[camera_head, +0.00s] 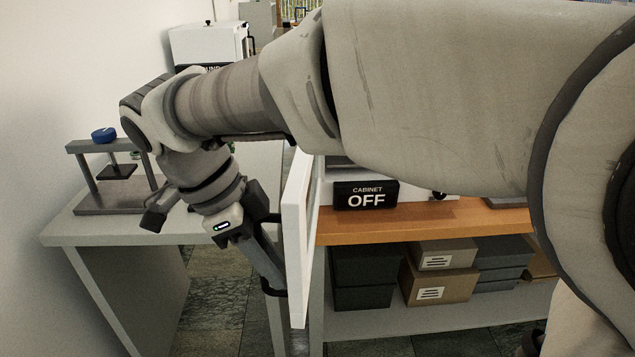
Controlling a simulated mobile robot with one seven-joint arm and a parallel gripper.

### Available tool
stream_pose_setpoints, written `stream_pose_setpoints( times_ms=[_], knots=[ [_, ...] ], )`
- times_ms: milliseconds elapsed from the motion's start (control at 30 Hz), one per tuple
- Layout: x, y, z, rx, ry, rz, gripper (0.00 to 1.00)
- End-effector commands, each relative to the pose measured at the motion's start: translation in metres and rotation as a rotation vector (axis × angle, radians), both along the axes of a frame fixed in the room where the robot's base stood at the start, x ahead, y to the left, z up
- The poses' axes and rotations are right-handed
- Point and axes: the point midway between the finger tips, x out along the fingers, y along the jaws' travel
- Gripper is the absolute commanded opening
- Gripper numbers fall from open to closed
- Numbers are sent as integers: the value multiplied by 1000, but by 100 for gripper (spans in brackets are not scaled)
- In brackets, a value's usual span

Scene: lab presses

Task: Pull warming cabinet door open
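The warming cabinet's white door (298,245) stands swung out toward me and shows almost edge-on at the middle of the head view. A dark handle mount (274,291) shows on its left face, low down. My gripper (225,228) hangs at the end of my bent arm, just left of the door, beside the handle. Its fingertips are not clear against the handle, so I cannot tell whether it grips the bar. The cabinet's front (332,187) carries a black sign (366,196) reading "CABINET OFF". My arm hides most of the cabinet and its inside.
The cabinet stands on an orange-brown bench top (420,222), with cardboard boxes (440,284) and dark boxes (362,270) on the shelf below. At left, a grey table (75,230) holds a small press (118,196) with a blue knob. Another white unit (208,45) stands behind.

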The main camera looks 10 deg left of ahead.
Motion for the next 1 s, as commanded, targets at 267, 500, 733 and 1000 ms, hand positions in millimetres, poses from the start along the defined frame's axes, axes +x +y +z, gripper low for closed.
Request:
stream_pose_setpoints(
  times_ms=[267,500,733,1000],
  knots=[
    [0,1,4,2,-2,0,27],
    [-3,16,42,4,-3,2,27],
    [-9,38,96,5,-2,2,27],
    [-14,58,144,2,-1,2,27]
  ],
)
